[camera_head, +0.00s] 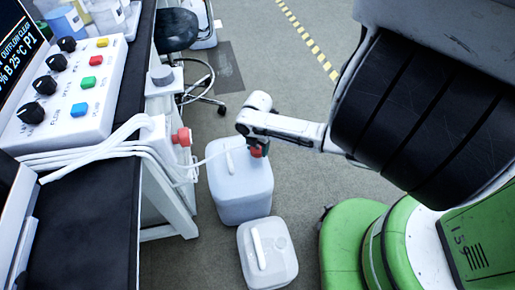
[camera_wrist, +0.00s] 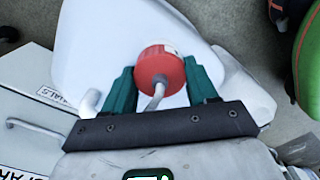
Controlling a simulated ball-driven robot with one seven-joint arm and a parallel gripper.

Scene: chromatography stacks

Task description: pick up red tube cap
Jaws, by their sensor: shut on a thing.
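The red tube cap (camera_wrist: 160,68) is round, with a grey-white tube running from it, and sits between the green fingers of my gripper (camera_wrist: 162,85) in the wrist view. My gripper is shut on it. In the head view my gripper (camera_head: 259,150) is over the top of the larger white jug (camera_head: 240,190), and a little of the red cap (camera_head: 256,152) shows under it. The thin white tube runs from the cap left towards the bench. Whether the cap still touches the jug's neck is hidden.
A smaller white jug (camera_head: 267,255) stands in front of the larger one. The bench (camera_head: 90,200) with a control panel (camera_head: 75,90) and a red knob (camera_head: 182,137) is at the left. A wheeled stool (camera_head: 178,30) stands behind.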

